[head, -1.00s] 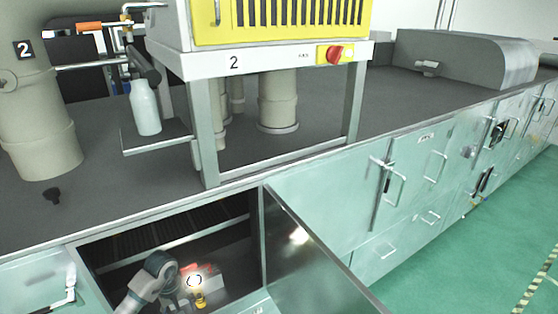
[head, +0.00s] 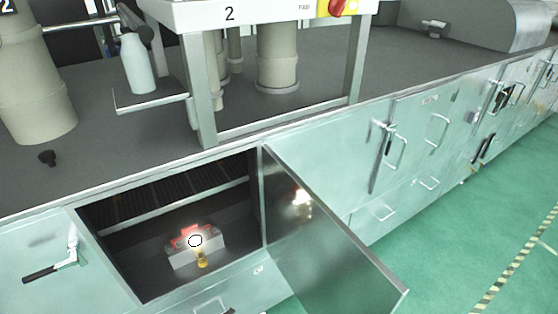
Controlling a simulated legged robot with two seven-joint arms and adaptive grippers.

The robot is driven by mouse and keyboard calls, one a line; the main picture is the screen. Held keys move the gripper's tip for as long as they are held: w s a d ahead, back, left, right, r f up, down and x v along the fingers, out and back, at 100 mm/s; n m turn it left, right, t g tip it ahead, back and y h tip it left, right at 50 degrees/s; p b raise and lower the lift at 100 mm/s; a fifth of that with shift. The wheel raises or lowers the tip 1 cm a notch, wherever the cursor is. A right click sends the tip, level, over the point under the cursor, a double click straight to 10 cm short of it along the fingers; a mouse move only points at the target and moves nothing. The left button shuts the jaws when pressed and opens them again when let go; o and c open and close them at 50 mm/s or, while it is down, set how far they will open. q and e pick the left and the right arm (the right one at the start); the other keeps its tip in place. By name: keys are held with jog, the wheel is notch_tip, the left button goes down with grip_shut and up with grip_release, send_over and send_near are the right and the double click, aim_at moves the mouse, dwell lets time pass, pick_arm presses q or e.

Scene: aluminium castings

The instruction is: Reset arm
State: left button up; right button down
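Neither of my arms nor grippers shows in the head view now. Inside the open cabinet compartment, a light grey block-shaped casting (head: 197,256) sits on the dark floor (head: 150,271). Its top glows red-orange, with a dark ring outline around a bright spot. The compartment door (head: 320,240) stands swung open to the right.
A beige column (head: 35,90) stands at left. Closed cabinets (head: 420,140) line the right; the green floor (head: 460,255) there is clear.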

pick_arm(q)
jog(key=s+a+f+n+g+y, duration=0.25)
jog(key=s+f+n, duration=0.45)
jog(key=s+f, duration=0.35)
jog(key=s+a+f+n+g+y, duration=0.2)
jog(key=s+a+f+n+y, duration=0.15)
jog(key=s+f+n, duration=0.5)
jog(key=s+f+n+g+y, duration=0.1)
jog(key=s+f+n+g, duration=0.2)
jog(key=s, duration=1)
jog(key=s+d+f+n+g+y, duration=0.1)
jog(key=s+f+n+g, duration=0.2)
jog(key=s, duration=1)
jog(key=shift+f+b, duration=0.3)
jog(key=shift+f, duration=0.1)
jog(key=shift+n, duration=0.25)
